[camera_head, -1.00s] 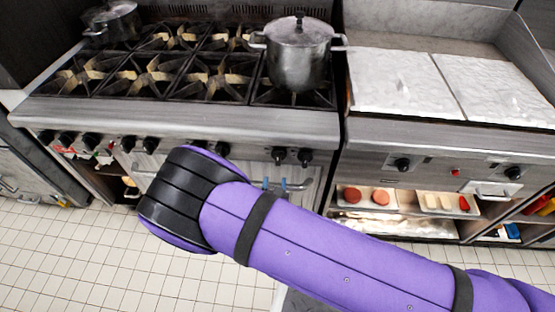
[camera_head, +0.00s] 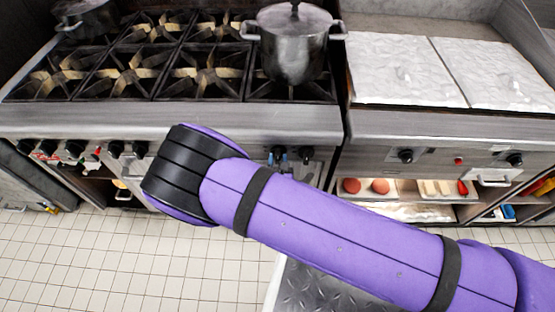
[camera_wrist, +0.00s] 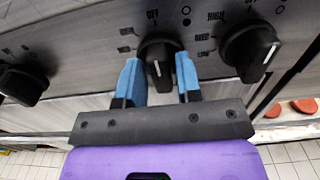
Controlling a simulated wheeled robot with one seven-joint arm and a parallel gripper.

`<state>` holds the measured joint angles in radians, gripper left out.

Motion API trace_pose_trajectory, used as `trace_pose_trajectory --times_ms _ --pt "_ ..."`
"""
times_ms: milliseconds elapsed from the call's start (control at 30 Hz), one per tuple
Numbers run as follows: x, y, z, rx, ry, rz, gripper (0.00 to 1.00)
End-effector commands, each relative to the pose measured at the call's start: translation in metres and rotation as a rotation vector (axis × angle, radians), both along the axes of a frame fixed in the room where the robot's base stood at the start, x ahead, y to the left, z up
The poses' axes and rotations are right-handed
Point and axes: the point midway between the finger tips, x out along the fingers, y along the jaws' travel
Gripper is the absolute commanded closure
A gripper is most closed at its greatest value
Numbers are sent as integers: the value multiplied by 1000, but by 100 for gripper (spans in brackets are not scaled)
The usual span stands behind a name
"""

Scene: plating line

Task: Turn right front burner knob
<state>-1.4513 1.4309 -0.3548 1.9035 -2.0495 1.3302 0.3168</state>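The range has a row of black burner knobs along its front panel. At the row's right end are a left knob (camera_wrist: 160,60) and a right knob (camera_wrist: 250,52); the right one also shows in the head view (camera_head: 306,154). My gripper (camera_wrist: 158,72) has two blue fingertips, one on each side of the left knob of this pair. The fingers are apart, with the knob's bar between them; I cannot tell whether they touch it. The knob's white mark points up toward OFF. In the head view, my gripper (camera_head: 277,157) is mostly hidden behind my purple arm.
A lidded steel pot (camera_head: 293,45) stands on the right front burner. Another dark pot (camera_head: 86,18) is at the back left. A griddle (camera_head: 405,70) with its own knobs adjoins on the right, above shelves holding food trays (camera_head: 366,190). Tiled floor (camera_head: 80,260) is open in front.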

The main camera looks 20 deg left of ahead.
Motion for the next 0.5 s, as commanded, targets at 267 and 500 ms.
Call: trace_pose_trajectory --times_ms 267,500 --pt "0 0 0 -1 0 0 100" --pt "0 1 0 -49 -12 1 100"
